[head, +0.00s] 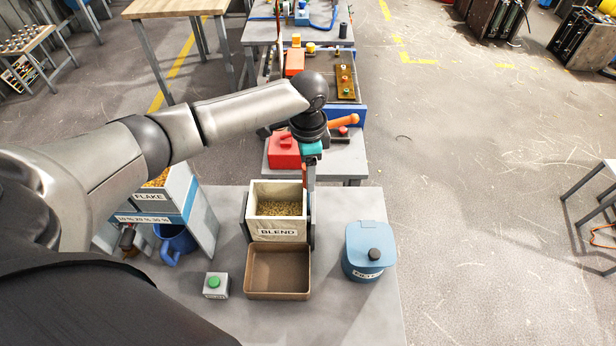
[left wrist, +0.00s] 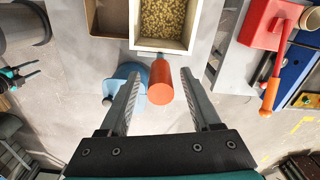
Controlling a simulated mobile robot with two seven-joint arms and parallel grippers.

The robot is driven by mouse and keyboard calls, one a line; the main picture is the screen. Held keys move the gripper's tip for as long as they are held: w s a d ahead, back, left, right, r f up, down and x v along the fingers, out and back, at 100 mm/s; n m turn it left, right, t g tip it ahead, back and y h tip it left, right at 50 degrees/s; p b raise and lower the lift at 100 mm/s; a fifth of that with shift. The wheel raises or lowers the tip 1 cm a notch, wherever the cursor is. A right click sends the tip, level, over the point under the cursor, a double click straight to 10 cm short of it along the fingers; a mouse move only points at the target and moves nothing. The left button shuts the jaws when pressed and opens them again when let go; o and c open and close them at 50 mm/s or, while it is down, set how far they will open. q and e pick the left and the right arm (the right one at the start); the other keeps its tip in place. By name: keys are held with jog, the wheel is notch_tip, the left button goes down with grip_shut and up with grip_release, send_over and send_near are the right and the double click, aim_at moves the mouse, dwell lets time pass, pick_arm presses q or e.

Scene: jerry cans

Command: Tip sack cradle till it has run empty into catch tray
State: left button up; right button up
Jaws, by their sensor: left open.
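The sack cradle (head: 277,235), a cream box labelled BLEND, stands upright between dark side supports and holds tan pellets (head: 278,208). Its top also shows in the left wrist view (left wrist: 160,46). The brown catch tray (head: 278,294) sits directly in front of it and looks empty; part of it shows in the wrist view (left wrist: 108,18). An orange handle (left wrist: 161,88) sticks out from the cradle side. My left gripper (left wrist: 160,78) is open, with a finger on each side of the handle; I cannot tell whether either touches. In the head view my left gripper (head: 309,175) hangs at the cradle's back right.
A blue lidded can (head: 370,250) stands right of the cradle. A green-button box (head: 215,285) is left of the tray. A FLAKE bin (head: 152,197) on a stand, with a blue jug (head: 174,243), is farther left. Behind is a bench with a red box (head: 283,152).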

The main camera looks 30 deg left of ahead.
pick_arm(q)
jog(key=shift+f, duration=1.25)
grip_shut()
dwell(0.5)
